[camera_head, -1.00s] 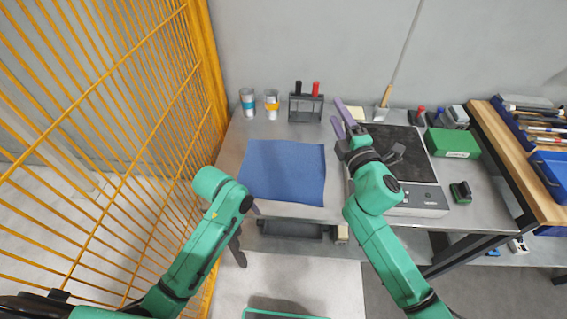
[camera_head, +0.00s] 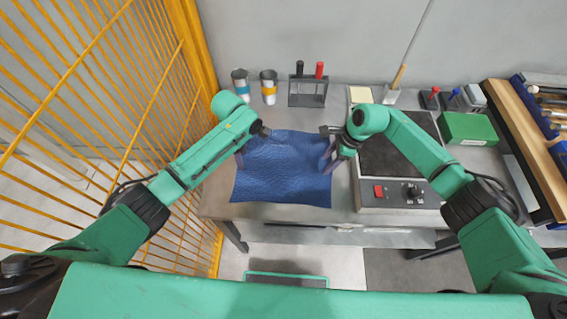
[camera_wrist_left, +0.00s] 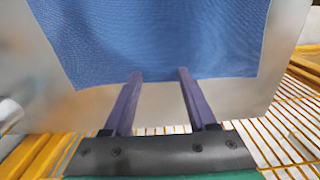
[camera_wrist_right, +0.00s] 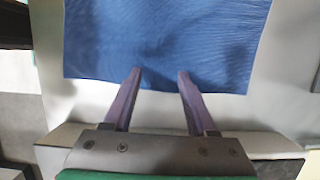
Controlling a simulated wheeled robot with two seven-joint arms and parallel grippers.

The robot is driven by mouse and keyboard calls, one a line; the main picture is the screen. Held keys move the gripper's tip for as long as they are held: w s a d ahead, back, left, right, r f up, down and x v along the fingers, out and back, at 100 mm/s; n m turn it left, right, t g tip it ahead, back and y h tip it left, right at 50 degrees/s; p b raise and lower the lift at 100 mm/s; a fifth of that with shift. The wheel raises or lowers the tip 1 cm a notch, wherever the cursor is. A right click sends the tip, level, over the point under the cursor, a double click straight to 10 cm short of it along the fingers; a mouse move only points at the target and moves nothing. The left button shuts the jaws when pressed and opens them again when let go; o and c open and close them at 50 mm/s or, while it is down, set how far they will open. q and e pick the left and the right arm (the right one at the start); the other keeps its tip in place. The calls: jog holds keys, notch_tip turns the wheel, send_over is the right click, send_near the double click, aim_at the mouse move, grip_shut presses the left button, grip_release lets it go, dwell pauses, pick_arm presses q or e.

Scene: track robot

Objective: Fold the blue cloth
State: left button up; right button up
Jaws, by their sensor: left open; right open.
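The blue cloth (camera_head: 285,178) lies spread out and unfolded on the grey table, its surface slightly rippled. It also shows in the left wrist view (camera_wrist_left: 150,35) and the right wrist view (camera_wrist_right: 165,40). My left gripper (camera_head: 240,158) is open at the cloth's left edge; in the left wrist view its two purple fingertips (camera_wrist_left: 160,75) are apart over that edge. My right gripper (camera_head: 328,158) is open at the cloth's right edge; in the right wrist view its fingertips (camera_wrist_right: 160,75) are apart over that edge.
Two cups (camera_head: 268,88) and a rack with a black and a red item (camera_head: 307,92) stand behind the cloth. A device with a dark top plate (camera_head: 400,160) is close on the right. A green box (camera_head: 468,128) is further right. A yellow fence (camera_head: 190,60) borders the left.

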pick_arm(q)
jog(key=shift+f, duration=0.3)
pick_arm(e)
jog(key=shift+f, duration=0.3)
pick_arm(q)
jog(key=shift+s+r, duration=0.1)
pick_arm(e)
jog(key=shift+s+r, duration=0.1)
pick_arm(q)
jog(key=shift+f+b, duration=0.35)
jog(key=shift+b, duration=0.05)
pick_arm(e)
jog(key=shift+f, duration=0.35)
pick_arm(q)
jog(key=shift+r, duration=0.15)
jog(key=shift+c, duration=1.2)
pick_arm(e)
jog(key=shift+r, duration=0.2)
jog(key=shift+c, duration=1.2)
pick_arm(q)
jog(key=shift+s, duration=0.1)
grip_shut()
pick_arm(e)
grip_shut()
